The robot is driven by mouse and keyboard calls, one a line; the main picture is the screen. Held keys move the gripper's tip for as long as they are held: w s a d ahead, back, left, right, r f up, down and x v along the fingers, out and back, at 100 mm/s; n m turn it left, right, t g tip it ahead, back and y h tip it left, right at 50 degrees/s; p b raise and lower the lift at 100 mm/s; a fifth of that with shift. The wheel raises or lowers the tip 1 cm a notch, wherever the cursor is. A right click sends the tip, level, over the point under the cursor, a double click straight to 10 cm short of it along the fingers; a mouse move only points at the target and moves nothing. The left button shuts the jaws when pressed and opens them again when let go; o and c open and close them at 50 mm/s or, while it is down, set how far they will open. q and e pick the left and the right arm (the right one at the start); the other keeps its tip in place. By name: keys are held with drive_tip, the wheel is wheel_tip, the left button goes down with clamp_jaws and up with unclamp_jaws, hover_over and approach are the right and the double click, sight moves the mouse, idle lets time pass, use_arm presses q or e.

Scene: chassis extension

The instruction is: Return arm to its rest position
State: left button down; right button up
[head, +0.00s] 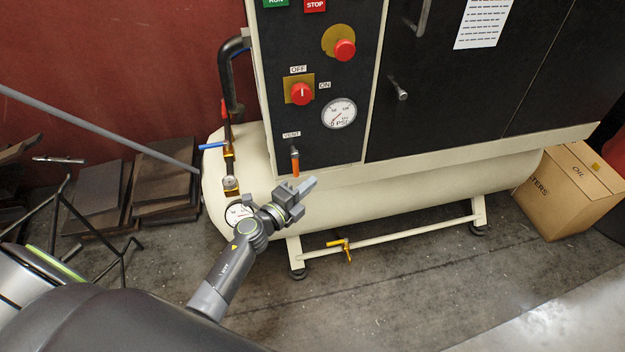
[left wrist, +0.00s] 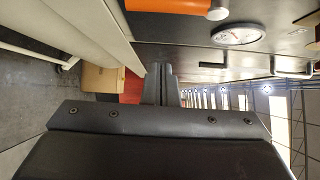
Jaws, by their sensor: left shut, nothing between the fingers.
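My left gripper (head: 308,187) is shut and empty. In the head view it is in front of the lower panel of the compressor (head: 320,140), just below the orange vent lever (head: 295,163). In the left wrist view the shut fingers (left wrist: 161,85) show in the middle, and the orange lever (left wrist: 170,6) is close above them, apart from the fingers. My left arm (head: 228,275) reaches up from the lower left of the head view. My right gripper is not in view.
The panel has a red OFF/ON knob (head: 302,93), a red button (head: 344,50) and a pressure gauge (head: 339,113). A cream tank (head: 420,192) runs below. A blue-handled valve (head: 213,146) is on the left. A cardboard box (head: 565,190) stands right. Floor in front is clear.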

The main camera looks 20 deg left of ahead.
use_arm(q)
drive_tip(key=a+v, duration=0.1)
drive_tip(key=v, duration=0.6)
drive_tip(key=shift+s+f, duration=0.2)
drive_tip(key=shift+f, duration=0.1)
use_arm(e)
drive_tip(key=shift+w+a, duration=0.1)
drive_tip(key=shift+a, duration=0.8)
